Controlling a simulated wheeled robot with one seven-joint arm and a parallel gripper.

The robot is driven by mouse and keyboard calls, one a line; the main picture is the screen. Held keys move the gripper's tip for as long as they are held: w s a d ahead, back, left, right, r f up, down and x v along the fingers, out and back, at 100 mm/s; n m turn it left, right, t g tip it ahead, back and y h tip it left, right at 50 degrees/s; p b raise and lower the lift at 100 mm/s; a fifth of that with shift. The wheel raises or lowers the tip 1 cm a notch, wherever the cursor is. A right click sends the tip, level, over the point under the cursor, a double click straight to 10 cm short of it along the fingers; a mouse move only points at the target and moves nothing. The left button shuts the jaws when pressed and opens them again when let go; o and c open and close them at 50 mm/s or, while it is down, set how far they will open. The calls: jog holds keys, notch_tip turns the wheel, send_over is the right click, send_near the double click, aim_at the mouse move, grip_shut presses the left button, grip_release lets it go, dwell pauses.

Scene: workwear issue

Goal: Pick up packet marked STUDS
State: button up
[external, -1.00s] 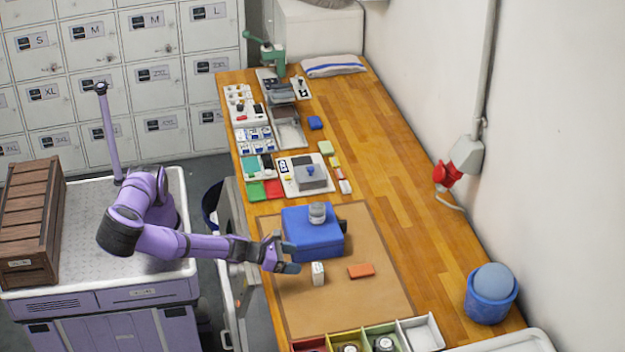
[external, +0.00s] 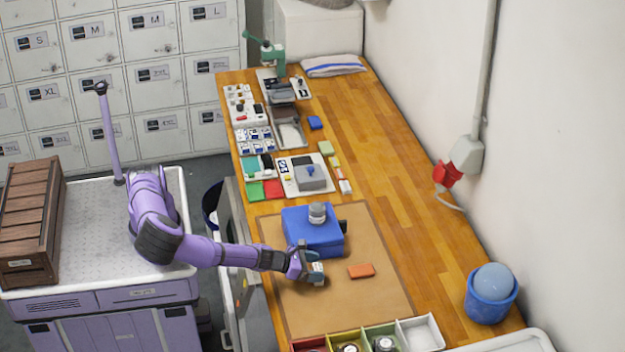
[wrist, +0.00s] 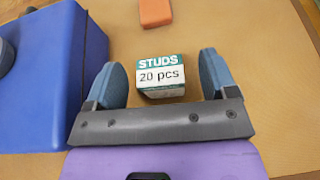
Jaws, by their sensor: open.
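The packet marked STUDS (wrist: 161,77) is a small white box with a green band and the print "20 pcs". It stands on the brown mat (wrist: 230,22). In the wrist view my gripper (wrist: 162,82) is open, with one blue-grey finger on each side of the packet and a visible gap on both sides. In the external view my gripper (external: 314,267) is low over the mat, in front of the blue box, and largely hides the packet.
A blue box (external: 305,238) with a grey round item (external: 317,212) on top stands close to my gripper. An orange block (external: 361,270) lies to the right. Coloured compartments (external: 420,333) line the near edge. The mat's right part is clear.

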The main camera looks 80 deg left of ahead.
aim_at(318, 267)
jog(key=shift+x, duration=1.6)
jog(key=shift+a, duration=0.1)
jog(key=c, duration=1)
